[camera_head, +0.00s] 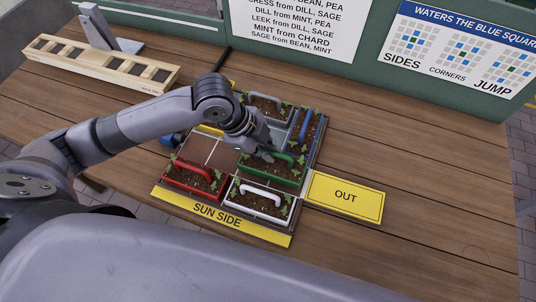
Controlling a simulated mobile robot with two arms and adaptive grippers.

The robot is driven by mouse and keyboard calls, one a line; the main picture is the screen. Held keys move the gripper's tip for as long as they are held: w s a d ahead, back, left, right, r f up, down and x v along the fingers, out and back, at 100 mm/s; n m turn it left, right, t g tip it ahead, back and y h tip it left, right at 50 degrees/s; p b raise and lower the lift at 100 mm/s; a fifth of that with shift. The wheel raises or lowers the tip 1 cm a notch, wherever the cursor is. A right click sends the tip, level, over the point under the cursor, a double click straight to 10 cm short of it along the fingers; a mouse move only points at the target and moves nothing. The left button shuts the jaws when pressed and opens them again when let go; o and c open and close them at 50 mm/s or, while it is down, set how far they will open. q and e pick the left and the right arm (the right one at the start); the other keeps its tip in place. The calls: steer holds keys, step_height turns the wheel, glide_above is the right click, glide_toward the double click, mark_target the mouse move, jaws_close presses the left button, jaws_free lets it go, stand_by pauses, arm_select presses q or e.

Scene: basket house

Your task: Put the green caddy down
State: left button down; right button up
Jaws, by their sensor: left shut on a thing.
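The green caddy (279,174) holds soil and seedlings and has a green handle. It is over the right middle part of the planter board, behind the white caddy (262,210). My left gripper (266,153) reaches in from the left and is shut on the green caddy at its handle; its fingers are partly hidden. I cannot tell whether the caddy's base touches the board. The board has a yellow "SUN SIDE" strip (217,216) along its front edge. My right gripper is not in view.
A red caddy (194,184) stands front left, a blue-handled caddy (309,131) back right, a grey-handled caddy (266,106) at the back. Bare cells (199,148) show left of the gripper. A yellow "OUT" card (345,197) lies right. A slotted wooden rack (100,65) stands back left.

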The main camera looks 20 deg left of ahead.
arm_select(q)
step_height(320, 180, down, 2)
steer(key=shift+f, duration=0.4)
steer(key=c, duration=2.1)
jaws_free()
steer(key=o, duration=0.4)
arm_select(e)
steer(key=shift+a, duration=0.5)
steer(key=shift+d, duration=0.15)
arm_select(q)
steer(key=v, duration=1.2)
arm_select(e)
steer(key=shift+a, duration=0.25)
